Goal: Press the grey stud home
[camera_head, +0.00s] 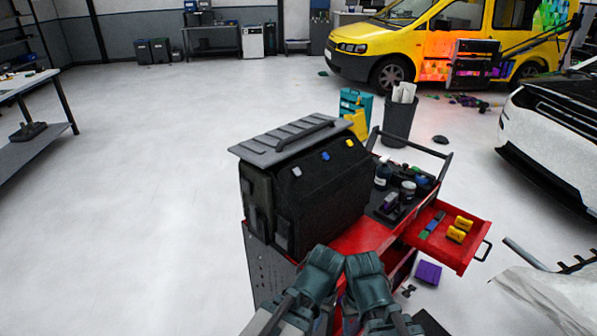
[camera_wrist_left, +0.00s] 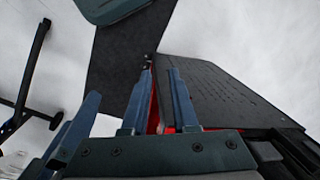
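The grey stud (camera_head: 297,171) is a small pale knob on the sloping face of a black case (camera_head: 325,200). It stands lowest and leftmost in a row with a blue stud (camera_head: 325,156) and a yellow stud (camera_head: 350,142). How far it sticks out is too small to tell. My left gripper (camera_head: 322,258) is below and right of the grey stud, apart from the case; its fingers (camera_wrist_left: 161,72) show a gap with nothing between them in the left wrist view. My right gripper (camera_head: 364,264) is beside it; its fingertips are hidden in the head view.
The case stands on a red cart (camera_head: 362,238) with a dark tray of bottles (camera_head: 400,190) and an open drawer (camera_head: 470,255) at right. A grey ribbed lid with a handle (camera_head: 285,140) lies over the case's top. Open floor is at left.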

